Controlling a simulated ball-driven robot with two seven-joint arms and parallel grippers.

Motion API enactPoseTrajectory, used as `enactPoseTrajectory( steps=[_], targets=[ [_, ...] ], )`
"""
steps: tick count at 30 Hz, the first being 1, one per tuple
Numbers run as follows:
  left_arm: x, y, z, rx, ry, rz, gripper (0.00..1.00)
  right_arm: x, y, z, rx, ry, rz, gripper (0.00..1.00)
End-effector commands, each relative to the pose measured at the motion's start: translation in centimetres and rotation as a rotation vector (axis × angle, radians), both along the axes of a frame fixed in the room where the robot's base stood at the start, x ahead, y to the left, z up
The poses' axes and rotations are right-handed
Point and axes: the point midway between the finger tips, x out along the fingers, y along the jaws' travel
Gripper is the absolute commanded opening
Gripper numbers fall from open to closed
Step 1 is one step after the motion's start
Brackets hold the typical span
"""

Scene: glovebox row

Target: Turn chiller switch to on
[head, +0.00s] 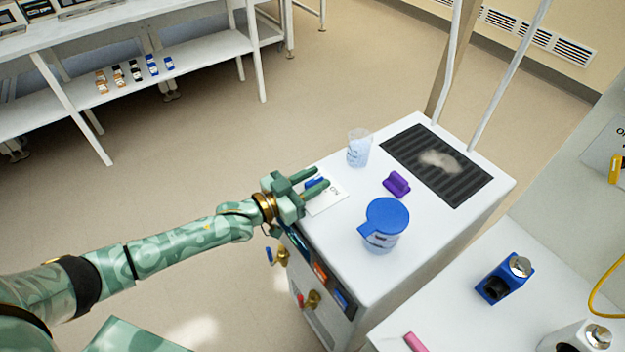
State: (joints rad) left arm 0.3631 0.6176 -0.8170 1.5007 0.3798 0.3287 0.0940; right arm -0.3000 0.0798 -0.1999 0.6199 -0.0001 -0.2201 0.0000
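The chiller (440,220) is a white box-shaped unit in the middle right of the head view. A white label plate (328,200) with dark lettering lies on its top near the left edge. A small blue part (312,182), which looks like the switch, shows at this plate, partly hidden by my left gripper. My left gripper (322,176) is over the plate with its green fingers apart and the blue part between or just under them. I cannot tell whether they touch it. The switch's position is hidden. My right gripper is not in view.
On the chiller top stand a clear cup (358,148), a purple object (397,184), a blue-lidded jug (384,226) and a dark grille (437,165). Valves (312,300) stick out of its front. A white bench (455,325) stands close at right. Open floor lies left.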

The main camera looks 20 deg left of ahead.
Motion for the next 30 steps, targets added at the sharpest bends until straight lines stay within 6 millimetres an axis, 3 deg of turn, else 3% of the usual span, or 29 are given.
enactPoseTrajectory(
  steps=[2,6,17,30],
  targets=[
    [0.0,0.0,0.0,0.0,0.0,0.0,0.33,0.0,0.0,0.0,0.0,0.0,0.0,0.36],
    [0.0,0.0,0.0,0.0,0.0,0.0,0.0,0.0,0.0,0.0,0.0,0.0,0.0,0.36],
    [0.0,0.1,-0.3,0.004,0.0,-0.033,0.0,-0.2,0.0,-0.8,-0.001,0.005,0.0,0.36],
    [0.2,0.2,-0.6,0.006,0.001,-0.305,0.0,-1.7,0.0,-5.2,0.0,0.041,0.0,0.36]
  ],
)
